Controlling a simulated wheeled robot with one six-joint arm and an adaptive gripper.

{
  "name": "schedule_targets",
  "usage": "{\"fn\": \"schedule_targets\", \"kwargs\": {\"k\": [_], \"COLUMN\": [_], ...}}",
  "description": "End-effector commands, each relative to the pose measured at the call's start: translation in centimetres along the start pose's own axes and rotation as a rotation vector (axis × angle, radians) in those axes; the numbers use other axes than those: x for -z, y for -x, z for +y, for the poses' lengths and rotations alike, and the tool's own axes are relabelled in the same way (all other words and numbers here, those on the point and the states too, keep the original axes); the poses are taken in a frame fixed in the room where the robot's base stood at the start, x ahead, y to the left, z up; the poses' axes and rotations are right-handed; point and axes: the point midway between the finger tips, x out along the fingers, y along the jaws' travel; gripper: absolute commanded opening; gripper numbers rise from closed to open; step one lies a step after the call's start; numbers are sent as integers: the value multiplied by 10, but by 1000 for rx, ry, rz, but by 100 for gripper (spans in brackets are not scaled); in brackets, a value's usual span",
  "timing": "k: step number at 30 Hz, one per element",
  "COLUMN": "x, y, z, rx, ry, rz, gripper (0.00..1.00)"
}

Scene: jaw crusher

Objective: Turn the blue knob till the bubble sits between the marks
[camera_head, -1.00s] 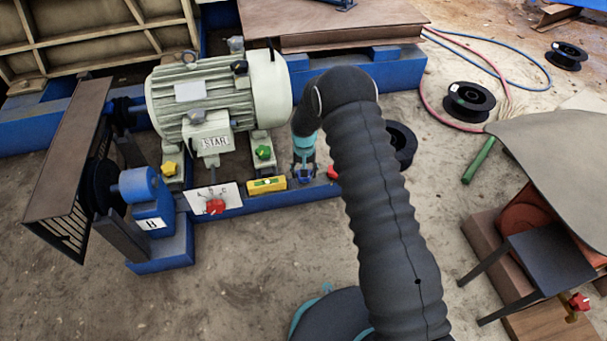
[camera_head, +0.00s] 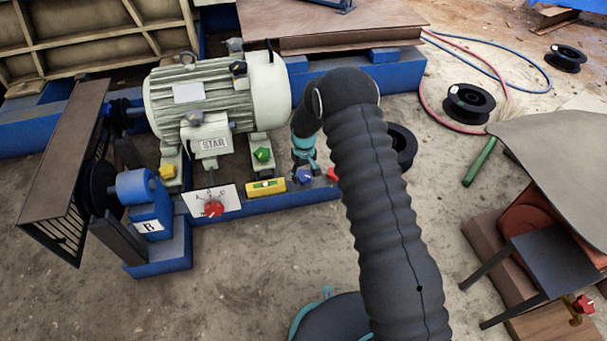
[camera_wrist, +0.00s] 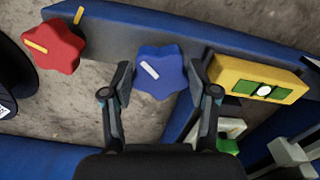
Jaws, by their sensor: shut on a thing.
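The blue knob (camera_wrist: 160,72), star-shaped with a white pointer line, sits on the blue beam in the wrist view. My gripper (camera_wrist: 160,84) has one finger on each side of it and is shut on it. The pointer tilts to the upper left. The yellow level (camera_wrist: 296,80) is right of the knob, with a green vial and a white bubble (camera_wrist: 264,90) near the vial's middle. The marks are too small to read surely. In the head view, the level (camera_head: 265,187) lies left of the blue knob (camera_head: 304,177), which my gripper (camera_head: 304,168) partly covers.
A red knob (camera_wrist: 53,45) with a yellow pointer is left of the blue knob in the wrist view. In the head view, the motor (camera_head: 205,95) stands behind, with green (camera_head: 263,154) and yellow (camera_head: 167,172) knobs. A red dial (camera_head: 213,209) is further left.

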Motion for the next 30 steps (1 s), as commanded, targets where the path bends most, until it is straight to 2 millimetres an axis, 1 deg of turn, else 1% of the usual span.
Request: {"fn": "schedule_targets", "kwargs": {"k": [7,8,9,10,19,22,26,30], "x": [0,0,0,0,0,0,1,1], "y": [-1,-1,-1,-1,0,4,18,44], "z": [0,0,0,0,0,0,0,0], "rx": [1,1,1,1,0,0,0,-1], "ry": [-1,-1,-1,-1,-2,-2,-2,-2], "rz": [-1,-1,-1,-1,0,1,2,3], "gripper": [24,67,77,84,84,84,84,84]}}
